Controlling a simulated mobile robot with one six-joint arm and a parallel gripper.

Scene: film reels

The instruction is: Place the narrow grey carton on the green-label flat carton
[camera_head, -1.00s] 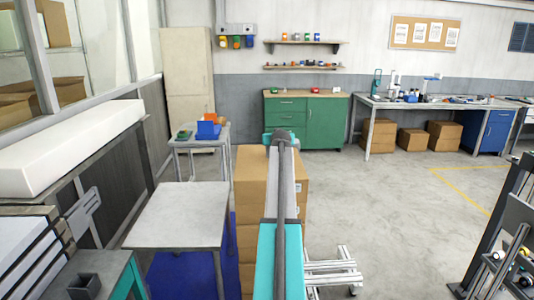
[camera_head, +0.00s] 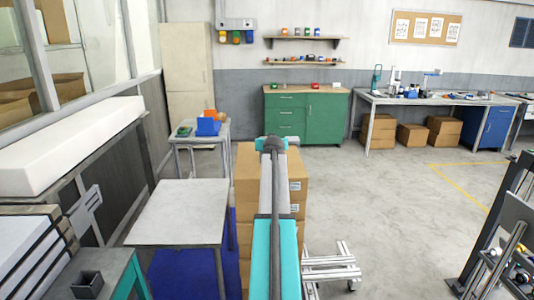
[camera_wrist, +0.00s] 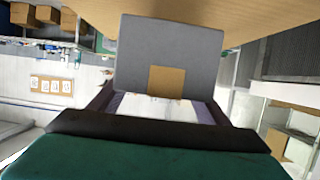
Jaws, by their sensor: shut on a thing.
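The narrow grey carton (camera_wrist: 170,45) fills the upper middle of the wrist view, a plain grey face with a tan square on it. My gripper (camera_wrist: 163,104) is shut on it, with dark jaw parts below and beside it. In the head view my arm reaches straight forward over the cardboard stack, and its teal far end (camera_head: 271,143) hides the jaws and the grey carton. I cannot pick out a green label on any carton, so the green-label flat carton is not identified.
Stacked brown cartons (camera_head: 247,180) with white labels stand under my arm. A bare grey table (camera_head: 180,212) is left of them, with a small table holding a blue bin (camera_head: 208,127) behind. A low metal frame (camera_head: 328,262) stands right of the stack. Open floor lies further right.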

